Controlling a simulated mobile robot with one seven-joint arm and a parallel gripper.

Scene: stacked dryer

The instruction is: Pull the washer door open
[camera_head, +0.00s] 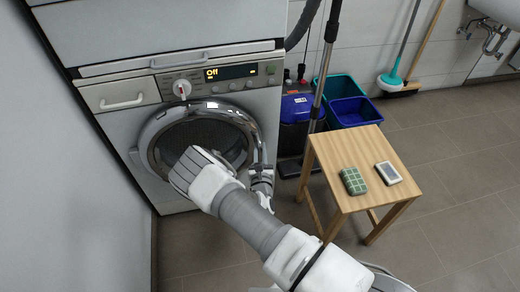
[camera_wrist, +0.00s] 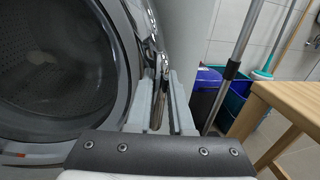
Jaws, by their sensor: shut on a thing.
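The washer (camera_head: 120,140) stands at the left in the head view, and its display reads "Off". Its round door has a thick chrome rim (camera_head: 215,107) around a dark window. In the wrist view the curved rim (camera_wrist: 122,55) and the perforated drum fill the left side. My gripper (camera_head: 262,176) is at the right edge of the door. In the wrist view its two pale fingers (camera_wrist: 161,88) are shut on the chrome door edge, one on each side. My arm covers the lower part of the door in the head view. I cannot tell whether the door stands slightly ajar.
A wooden stool (camera_head: 350,205) with a green item (camera_head: 353,181) and a small white-framed item (camera_head: 388,173) stands close to the right of my arm. Blue bins (camera_head: 355,111) and a vacuum pole (camera_head: 325,60) are behind it. A grey wall (camera_head: 50,170) is at the left.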

